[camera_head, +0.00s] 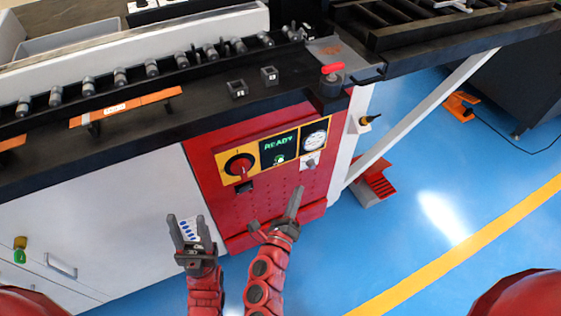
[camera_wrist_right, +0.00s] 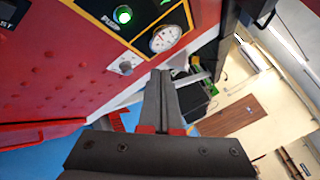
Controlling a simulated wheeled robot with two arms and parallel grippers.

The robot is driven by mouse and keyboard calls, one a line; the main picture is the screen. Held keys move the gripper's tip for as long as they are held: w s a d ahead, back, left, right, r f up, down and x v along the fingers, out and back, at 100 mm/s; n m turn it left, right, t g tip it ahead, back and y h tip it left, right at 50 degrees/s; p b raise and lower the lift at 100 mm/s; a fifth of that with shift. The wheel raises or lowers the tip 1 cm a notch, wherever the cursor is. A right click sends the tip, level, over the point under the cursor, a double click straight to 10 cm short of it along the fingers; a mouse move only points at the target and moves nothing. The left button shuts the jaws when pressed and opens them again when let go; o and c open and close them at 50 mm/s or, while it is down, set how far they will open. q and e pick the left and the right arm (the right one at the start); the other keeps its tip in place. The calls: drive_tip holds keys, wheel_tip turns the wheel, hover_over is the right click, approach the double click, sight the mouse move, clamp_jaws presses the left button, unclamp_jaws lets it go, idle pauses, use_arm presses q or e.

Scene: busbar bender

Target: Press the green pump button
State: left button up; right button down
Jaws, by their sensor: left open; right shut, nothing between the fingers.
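The green pump button (camera_head: 279,158) sits on the yellow-edged control panel on the red machine front, just under the READY display (camera_head: 279,143). In the right wrist view it is the lit green button (camera_wrist_right: 123,15) near the top, left of the round gauge (camera_wrist_right: 165,38). My right gripper (camera_head: 298,191) is shut and empty, below and slightly right of the button and apart from it. Its shut fingers (camera_wrist_right: 161,76) point up toward the panel side in the wrist view. My left gripper (camera_head: 186,219) is open and empty, lower left of the panel.
A red rotary switch (camera_head: 239,164) is at the panel's left. A key-like switch (camera_head: 311,163) sits below the gauge. White cabinet doors (camera_head: 110,225) are to the left; blue floor is open at right.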

sight(280, 159)
drive_tip(key=w+a+b, duration=0.1)
drive_tip(key=w+a, duration=0.2)
drive_tip(key=w, duration=0.5)
drive_tip(key=shift+a, duration=0.2)
idle(2.1)
drive_tip(key=shift+w+a+b, duration=0.15)
drive_tip(key=shift+w+b, duration=0.3)
drive_tip(key=shift+b, duration=0.05)
